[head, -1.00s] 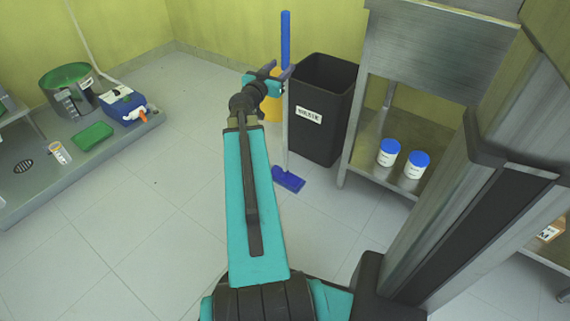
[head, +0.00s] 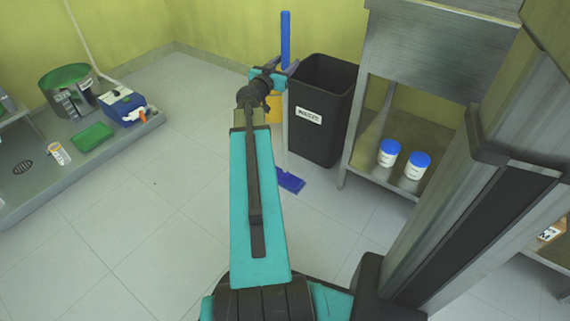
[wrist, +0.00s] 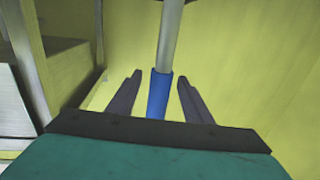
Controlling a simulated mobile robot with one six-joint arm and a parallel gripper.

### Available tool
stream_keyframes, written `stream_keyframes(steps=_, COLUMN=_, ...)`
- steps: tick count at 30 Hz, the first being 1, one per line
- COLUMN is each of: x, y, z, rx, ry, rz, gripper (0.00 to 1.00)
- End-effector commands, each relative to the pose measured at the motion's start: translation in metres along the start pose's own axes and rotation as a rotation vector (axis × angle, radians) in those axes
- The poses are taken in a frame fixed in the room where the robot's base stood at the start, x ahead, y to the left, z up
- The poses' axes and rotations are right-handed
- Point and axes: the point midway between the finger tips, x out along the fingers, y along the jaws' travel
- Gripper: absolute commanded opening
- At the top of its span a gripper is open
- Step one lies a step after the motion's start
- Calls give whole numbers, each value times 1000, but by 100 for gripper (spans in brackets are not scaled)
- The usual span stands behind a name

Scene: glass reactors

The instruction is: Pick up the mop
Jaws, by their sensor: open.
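The mop stands upright by the back wall, left of the black bin. Its blue grip (head: 285,40) rises above my gripper, and its blue head (head: 290,181) rests on the floor. My gripper (head: 281,74) is open at the mop's upper part in the head view. In the wrist view, the blue grip (wrist: 160,95) and grey pole (wrist: 170,35) run between the two spread dark fingers of my gripper (wrist: 159,77). There is a gap on each side of the grip. My arm and gripper hide part of the pole in the head view.
The black waste bin (head: 323,140) stands just right of the mop. A yellow object (head: 274,106) is partly hidden behind my gripper. A steel table (head: 440,45) with two blue-lidded white jars on its shelf stands at right. Open floor lies left.

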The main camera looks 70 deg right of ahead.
Motion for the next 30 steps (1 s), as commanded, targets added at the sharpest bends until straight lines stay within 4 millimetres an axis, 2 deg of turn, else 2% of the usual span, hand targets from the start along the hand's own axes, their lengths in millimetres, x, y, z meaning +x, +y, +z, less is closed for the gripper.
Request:
stream_keyframes(steps=6, x=24, y=-1, z=1, rx=1, ry=0, rz=2, gripper=46)
stream_keyframes(steps=12, x=38, y=-1, z=0, rx=1, ry=1, rz=0, gripper=46)
stream_keyframes(steps=30, x=40, y=-1, z=0, rx=0, ry=0, rz=0, gripper=46)
